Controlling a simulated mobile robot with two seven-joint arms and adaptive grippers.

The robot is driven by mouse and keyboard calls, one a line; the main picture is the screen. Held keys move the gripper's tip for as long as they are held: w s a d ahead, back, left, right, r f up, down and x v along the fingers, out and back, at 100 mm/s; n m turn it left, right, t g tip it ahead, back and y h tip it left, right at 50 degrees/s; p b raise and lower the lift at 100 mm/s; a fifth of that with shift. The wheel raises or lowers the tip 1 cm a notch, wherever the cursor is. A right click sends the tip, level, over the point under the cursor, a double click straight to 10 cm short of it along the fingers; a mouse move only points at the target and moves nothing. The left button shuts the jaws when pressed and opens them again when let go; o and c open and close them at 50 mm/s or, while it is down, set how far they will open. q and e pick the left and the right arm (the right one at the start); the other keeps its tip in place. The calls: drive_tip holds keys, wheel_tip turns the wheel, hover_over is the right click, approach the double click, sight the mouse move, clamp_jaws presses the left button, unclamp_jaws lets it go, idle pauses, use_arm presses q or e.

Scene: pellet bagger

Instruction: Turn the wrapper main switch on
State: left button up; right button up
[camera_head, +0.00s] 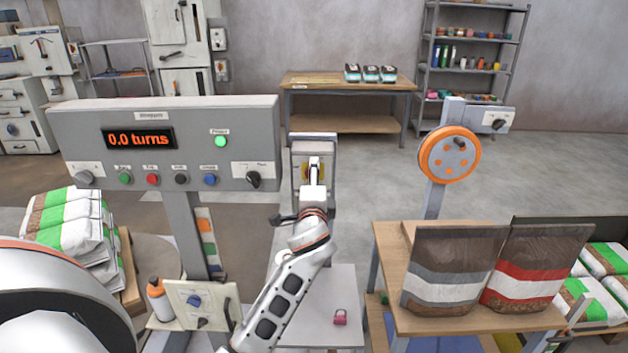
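The wrapper main switch appears to be on the grey box (329,186) to the right of the wrapper panel, where yellow shows behind my gripper. My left gripper (314,166) is in front of this box and hides most of the switch, so its handle position cannot be seen. Whether the fingers touch it, or are open or shut, cannot be told. The wrapper panel (90,135) has a lit display (139,139) reading "0.0 turns" and a bright green lamp (221,141). My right gripper is not in view.
A pink padlock (340,317) lies on the grey surface below the box. A bottle (158,298) and a small control box (201,305) stand to the left. A wooden table (440,319) with two bags and an orange wheel (449,154) are at right.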

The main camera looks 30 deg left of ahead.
use_arm(q)
drive_tip(key=o, duration=1.1)
drive_tip(key=v, duration=1.2)
drive_tip(key=shift+f, duration=0.1)
